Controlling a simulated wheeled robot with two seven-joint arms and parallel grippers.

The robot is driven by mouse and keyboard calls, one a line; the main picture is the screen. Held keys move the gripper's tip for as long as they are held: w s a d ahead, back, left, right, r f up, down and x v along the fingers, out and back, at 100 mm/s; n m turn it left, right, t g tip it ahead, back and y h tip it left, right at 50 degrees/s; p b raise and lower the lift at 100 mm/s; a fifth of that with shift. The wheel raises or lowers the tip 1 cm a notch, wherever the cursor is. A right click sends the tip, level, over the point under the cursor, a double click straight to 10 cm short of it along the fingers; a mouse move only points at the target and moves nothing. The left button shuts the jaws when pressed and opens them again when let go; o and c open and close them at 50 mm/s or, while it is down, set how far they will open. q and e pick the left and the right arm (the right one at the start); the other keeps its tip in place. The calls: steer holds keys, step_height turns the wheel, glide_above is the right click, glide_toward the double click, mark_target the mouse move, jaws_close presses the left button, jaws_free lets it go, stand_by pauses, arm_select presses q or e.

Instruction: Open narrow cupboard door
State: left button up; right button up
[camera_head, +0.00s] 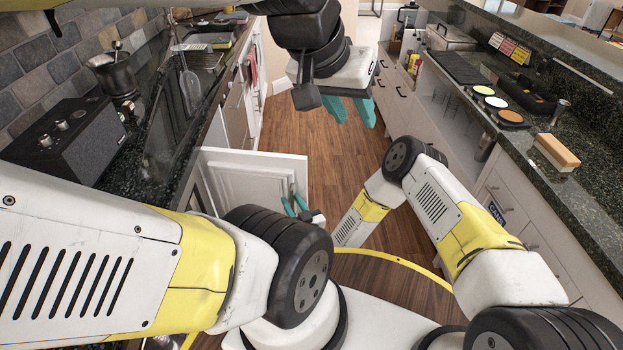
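A white cupboard door (240,178) with a raised panel stands swung out from the left counter, over the floor. Its panelled face is toward me. My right gripper (294,206) is low at this door, its teal fingers in front of the panel near the free right edge. The fingers are small and close together, and I cannot tell whether they hold a handle or touch the door. My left gripper (350,112) hangs above the aisle, well away from the door, with its teal fingers apart and nothing between them. My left forearm hides the cupboard's lower part.
A black box with knobs (68,140) and a metal pot (115,72) stand on the dark left counter. The right counter (590,190) carries coloured discs (497,102) and a wooden block (556,152). Open wooden floor (290,135) lies between the counters.

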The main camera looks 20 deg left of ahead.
stand_by(0.3)
steer(key=v, duration=0.7)
steer(key=shift+s+d, duration=0.25)
steer(key=shift+d, duration=0.1)
